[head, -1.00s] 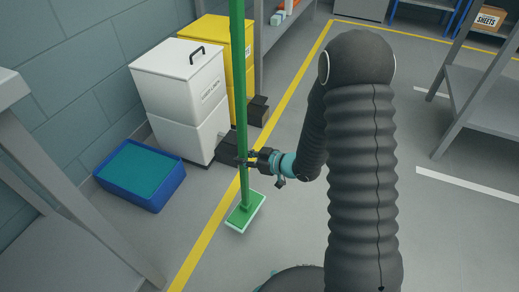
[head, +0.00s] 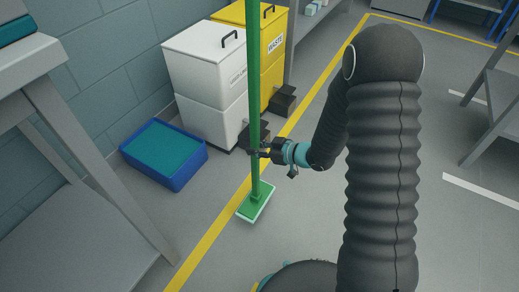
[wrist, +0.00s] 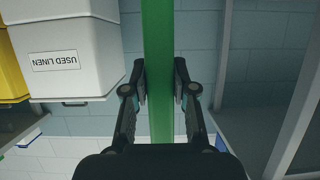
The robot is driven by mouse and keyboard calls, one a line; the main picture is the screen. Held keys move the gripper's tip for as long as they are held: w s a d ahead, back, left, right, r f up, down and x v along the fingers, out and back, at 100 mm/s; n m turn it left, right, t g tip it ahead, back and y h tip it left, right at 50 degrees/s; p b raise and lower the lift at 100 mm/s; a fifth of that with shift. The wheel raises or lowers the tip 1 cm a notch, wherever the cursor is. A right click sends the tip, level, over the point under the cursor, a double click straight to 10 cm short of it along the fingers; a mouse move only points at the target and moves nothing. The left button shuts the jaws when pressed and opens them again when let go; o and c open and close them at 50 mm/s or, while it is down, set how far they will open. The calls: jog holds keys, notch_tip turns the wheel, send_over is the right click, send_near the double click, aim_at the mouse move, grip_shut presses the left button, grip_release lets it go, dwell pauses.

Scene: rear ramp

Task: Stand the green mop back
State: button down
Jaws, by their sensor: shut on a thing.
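The green mop (head: 254,95) stands upright in the head view, its flat green head (head: 257,202) with a pale edge at floor level by the yellow line. I cannot tell whether the head touches the floor. My gripper (head: 256,151) is shut on the lower part of the handle. In the wrist view the green handle (wrist: 158,60) runs between the two fingers of my gripper (wrist: 160,85). The top of the handle is out of view.
A blue tray (head: 194,175) with a teal inside lies left of the mop. A white used-linen bin (head: 205,80) and a yellow waste bin (head: 273,70) stand behind. A grey table (head: 90,150) is at the left. The floor right of the yellow line (head: 205,244) is open.

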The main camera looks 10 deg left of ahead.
jog(key=w+a, duration=0.4)
jog(key=a, duration=0.7)
jog(key=shift+w+a+r, duration=0.15)
jog(key=shift+w+a, duration=0.05)
jog(key=shift+w, duration=0.15)
dwell(1.5)
jog(key=shift+w+a, duration=0.1)
jog(key=shift+a, duration=0.1)
dwell(1.1)
